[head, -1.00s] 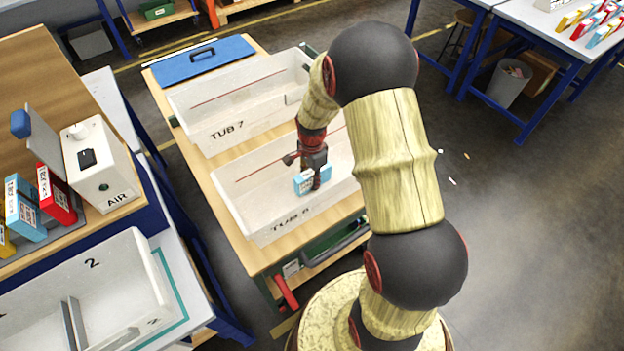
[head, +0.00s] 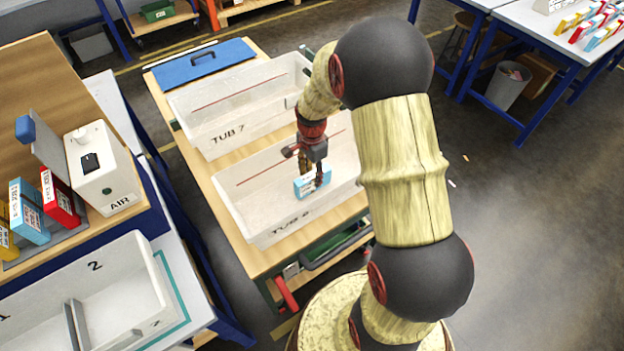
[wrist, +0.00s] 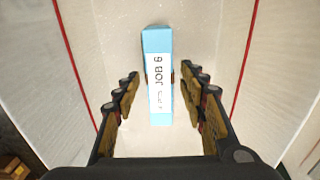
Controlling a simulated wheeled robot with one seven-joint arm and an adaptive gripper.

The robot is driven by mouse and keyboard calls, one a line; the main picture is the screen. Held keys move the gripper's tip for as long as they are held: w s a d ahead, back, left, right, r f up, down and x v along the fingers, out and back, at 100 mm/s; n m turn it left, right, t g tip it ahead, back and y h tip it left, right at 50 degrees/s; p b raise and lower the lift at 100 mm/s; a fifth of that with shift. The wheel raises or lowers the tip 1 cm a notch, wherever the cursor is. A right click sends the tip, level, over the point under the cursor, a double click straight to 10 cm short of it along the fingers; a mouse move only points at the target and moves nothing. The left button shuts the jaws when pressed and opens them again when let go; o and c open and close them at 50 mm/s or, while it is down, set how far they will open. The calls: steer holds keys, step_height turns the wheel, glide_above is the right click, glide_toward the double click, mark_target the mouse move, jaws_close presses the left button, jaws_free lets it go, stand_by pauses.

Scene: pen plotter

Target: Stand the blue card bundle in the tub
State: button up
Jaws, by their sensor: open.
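The blue card bundle (head: 312,184) stands upright inside the front white tub (head: 262,228), marked TUB with a digit that looks like 6 or 8. In the wrist view the bundle (wrist: 158,100) shows its narrow white-labelled face, reading JOB and a digit. My gripper (head: 308,165) is above the bundle inside the tub. In the wrist view its open fingers (wrist: 160,88) lie on both sides of the bundle, with a gap to each side. The bundle's base is partly hidden.
A second white tub (head: 225,138), TUB 7, stands behind on the same bench, with a blue lidded case (head: 200,62) beyond it. At the left are an AIR box (head: 100,170), several coloured bundles and a white divided bin (head: 150,285).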

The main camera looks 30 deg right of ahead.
step_height(320, 180, up, 7)
steer(key=shift+f+p, duration=0.1)
steer(key=shift+p, duration=0.55)
steer(key=s+a+r+n+t, duration=0.1)
steer(key=s+a+r+n, duration=0.3)
steer(key=r, duration=0.3)
steer(key=s+a+r+n+t, duration=0.2)
steer(key=s+a+r+n, duration=0.15)
steer(key=r, duration=0.35)
steer(key=s+a+r+n+t, duration=0.1)
steer(key=s+a+r+n, duration=0.3)
steer(key=r, duration=0.4)
steer(key=s+a+r+n+t, duration=0.1)
steer(key=s+a+r+n, duration=0.1)
steer(key=s+n, duration=0.4)
steer(key=s, duration=0.2)
steer(key=shift+s+a+r+t, duration=0.3)
steer(key=shift+a+r, duration=0.1)
